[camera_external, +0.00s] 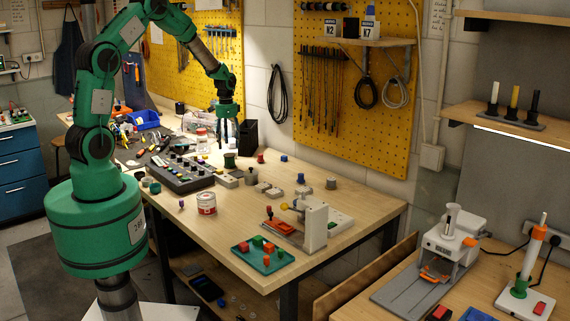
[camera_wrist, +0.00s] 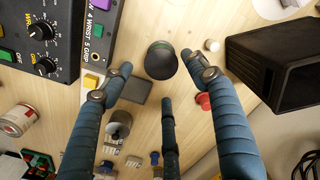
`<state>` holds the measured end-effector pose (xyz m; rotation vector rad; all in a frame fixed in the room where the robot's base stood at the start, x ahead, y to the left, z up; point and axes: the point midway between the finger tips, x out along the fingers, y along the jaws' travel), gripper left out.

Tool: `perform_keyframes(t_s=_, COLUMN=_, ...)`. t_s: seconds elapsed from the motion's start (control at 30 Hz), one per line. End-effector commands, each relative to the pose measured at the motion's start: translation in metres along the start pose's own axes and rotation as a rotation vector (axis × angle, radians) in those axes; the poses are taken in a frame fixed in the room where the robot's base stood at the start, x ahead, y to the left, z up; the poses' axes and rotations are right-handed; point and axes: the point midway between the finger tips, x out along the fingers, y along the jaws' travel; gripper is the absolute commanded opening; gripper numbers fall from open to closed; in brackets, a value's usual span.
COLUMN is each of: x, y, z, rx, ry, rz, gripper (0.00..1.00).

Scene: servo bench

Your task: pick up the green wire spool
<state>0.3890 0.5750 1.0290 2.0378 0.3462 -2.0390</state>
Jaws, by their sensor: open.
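The green wire spool (camera_external: 230,160) stands upright on the wooden bench, near its back edge. In the wrist view a dark round top with a thin green edge (camera_wrist: 161,60), apparently the spool, lies between and just beyond the fingertips. My gripper (camera_external: 226,143) hangs pointing down above the spool, with a gap below its tips. In the wrist view its blue-grey fingers (camera_wrist: 158,72) are spread apart, with nothing held between them. The spool's lower part is hidden in the wrist view.
A black open bin (camera_external: 248,135) stands close behind the spool; a red knob-like piece (camera_external: 261,158) is to its right. A control box with knobs (camera_external: 180,172) is to the left. A red-and-white can (camera_external: 206,203) and a green tray (camera_external: 262,262) are nearer the front.

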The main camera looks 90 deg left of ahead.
Motion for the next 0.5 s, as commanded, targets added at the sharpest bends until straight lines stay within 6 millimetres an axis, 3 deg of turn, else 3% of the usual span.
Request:
perform_keyframes(t_s=0.2, x=0.029, y=0.000, z=0.000, rx=0.000, ry=0.000, rz=0.000, gripper=0.59)
perform_keyframes(t_s=0.5, x=0.039, y=0.000, z=0.000, rx=0.000, ry=0.001, rz=0.000, gripper=0.59)
